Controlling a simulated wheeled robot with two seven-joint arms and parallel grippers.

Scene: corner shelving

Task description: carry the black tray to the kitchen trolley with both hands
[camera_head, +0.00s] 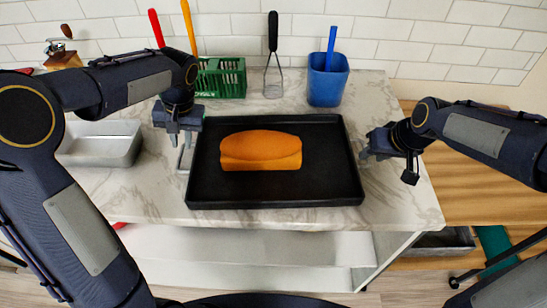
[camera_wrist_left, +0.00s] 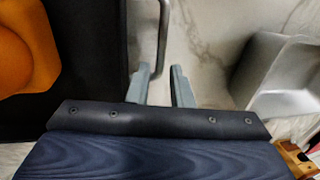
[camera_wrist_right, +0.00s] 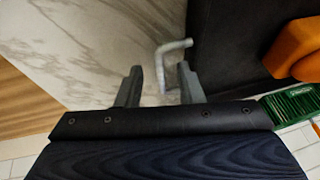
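The black tray (camera_head: 280,190) lies flat on the marble counter with an orange loaf-shaped thing (camera_head: 260,150) on it. A grey metal handle sticks out at each short side. My left gripper (camera_head: 180,138) is open at the tray's left side; in the left wrist view the handle bar (camera_wrist_left: 162,35) lines up with the gap between its fingers (camera_wrist_left: 161,80). My right gripper (camera_head: 388,162) is open just off the right side; in the right wrist view the right handle (camera_wrist_right: 160,68) shows between its fingers (camera_wrist_right: 159,80). I cannot pick out the kitchen trolley for certain.
A metal pan (camera_head: 105,150) stands left of the tray. A green crate (camera_head: 222,80), a whisk-like tool (camera_head: 273,60) and a blue container (camera_head: 327,85) stand behind it by the tiled wall. Wooden boards (camera_head: 480,190) lie right of the counter (camera_head: 400,205).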

